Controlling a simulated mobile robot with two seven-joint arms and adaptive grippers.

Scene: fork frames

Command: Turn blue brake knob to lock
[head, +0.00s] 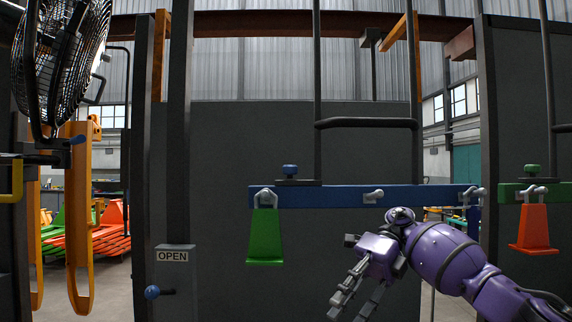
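A blue knob (290,170) stands upright on a small dark plate on top of the blue bar (330,196). Which knob is the brake knob is not labelled; this one is blue and sits on the bar. My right gripper (350,309) is on a purple arm from the right, below the blue bar and right of the knob. Its fingers point down and left, look apart, and hold nothing that I can see. It is clear of the knob. My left gripper is not in view.
A green wedge (265,237) hangs from the bar's left hook. A grey box marked OPEN (175,262) has a blue-ended lever (153,291). A green knob (532,170) and orange wedge (534,228) are at right. A fan (60,60) is upper left.

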